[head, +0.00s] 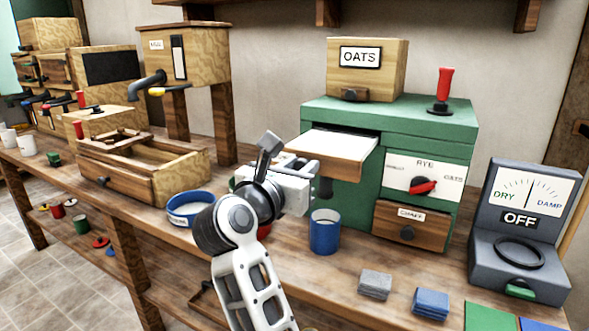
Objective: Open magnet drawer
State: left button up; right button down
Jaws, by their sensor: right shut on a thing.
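The green mill box (420,125) stands on the bench with a drawer (345,150) slid out of its upper left side. I take this to be the magnet drawer. It has a wooden front and a white inner surface, and its left end is beside my gripper. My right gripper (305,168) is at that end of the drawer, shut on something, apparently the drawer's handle. The grip point is hidden by the gripper itself. My left gripper is not in view.
A blue cup (325,232) stands just below the gripper, and a blue-rimmed bowl (190,208) is left of my arm. A wooden drawer marked with a label (410,228) sits low in the box. A grey meter (520,235) stands at right. The front bench holds small stacks.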

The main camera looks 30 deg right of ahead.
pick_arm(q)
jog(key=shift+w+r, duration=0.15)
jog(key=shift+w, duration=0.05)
pick_arm(e)
jog(key=c, duration=1.2)
grip_release()
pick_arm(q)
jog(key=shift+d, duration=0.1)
pick_arm(e)
jog(key=shift+o, duration=0.2)
